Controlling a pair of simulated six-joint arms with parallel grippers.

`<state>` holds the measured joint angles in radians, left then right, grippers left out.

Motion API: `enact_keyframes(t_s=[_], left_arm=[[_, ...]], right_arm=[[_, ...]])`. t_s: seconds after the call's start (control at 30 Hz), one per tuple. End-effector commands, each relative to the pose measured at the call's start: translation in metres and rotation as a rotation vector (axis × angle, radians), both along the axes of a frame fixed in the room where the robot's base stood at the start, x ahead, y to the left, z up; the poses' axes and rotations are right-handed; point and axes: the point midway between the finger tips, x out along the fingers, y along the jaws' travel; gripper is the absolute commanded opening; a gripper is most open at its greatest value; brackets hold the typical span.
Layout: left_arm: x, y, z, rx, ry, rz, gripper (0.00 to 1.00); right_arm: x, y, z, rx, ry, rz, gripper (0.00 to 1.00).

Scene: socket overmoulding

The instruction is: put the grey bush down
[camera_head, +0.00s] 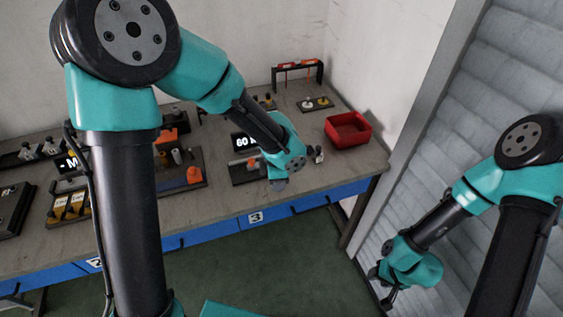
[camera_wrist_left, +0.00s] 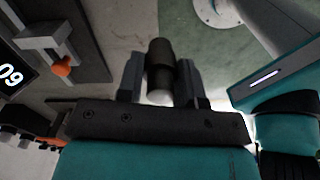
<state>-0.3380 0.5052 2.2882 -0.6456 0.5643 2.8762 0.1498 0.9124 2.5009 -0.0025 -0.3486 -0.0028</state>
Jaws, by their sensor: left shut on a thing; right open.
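My left gripper (camera_wrist_left: 160,82) is shut on a dark grey cylindrical bush (camera_wrist_left: 160,60), held between its two fingers in the left wrist view. A paler end shows low between the fingers. In the head view my left gripper (camera_head: 279,184) is at the bench's front edge, just in front of the fixture with the "60" display; the bush cannot be made out there. The wrist view shows bench and green floor behind the bush. My right gripper (camera_head: 384,280) is open and empty, low on the right, away from the bench.
The "60" display (camera_head: 243,141) and its fixture with an orange knob (camera_wrist_left: 62,68) are close by. A red bin (camera_head: 348,130) and small parts (camera_head: 316,154) lie to the right. A black stand (camera_head: 298,72) is at the back. More fixtures fill the bench's left.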

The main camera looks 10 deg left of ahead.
Motion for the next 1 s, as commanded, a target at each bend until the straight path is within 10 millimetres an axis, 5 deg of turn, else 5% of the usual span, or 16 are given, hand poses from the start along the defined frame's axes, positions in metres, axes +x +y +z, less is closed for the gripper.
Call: enact_keyframes(t_s=[0.27, 0.8, 1.0], left_arm=[[0.016, 0.004, -0.001, 0.0, -0.001, 0.001, 0.06], [0.121, 0.035, -0.012, 0.0, -0.001, 0.002, 0.06], [0.144, 0.041, -0.014, 0.0, 0.0, 0.0, 0.06]], right_arm=[[0.0, 0.0, 0.0, 0.0, 0.0, 0.0, 0.43], [0.0, 0.0, 0.0, 0.0, 0.0, 0.0, 0.43], [0.0, 0.0, 0.0, 0.0, 0.0, 0.0, 0.43]])
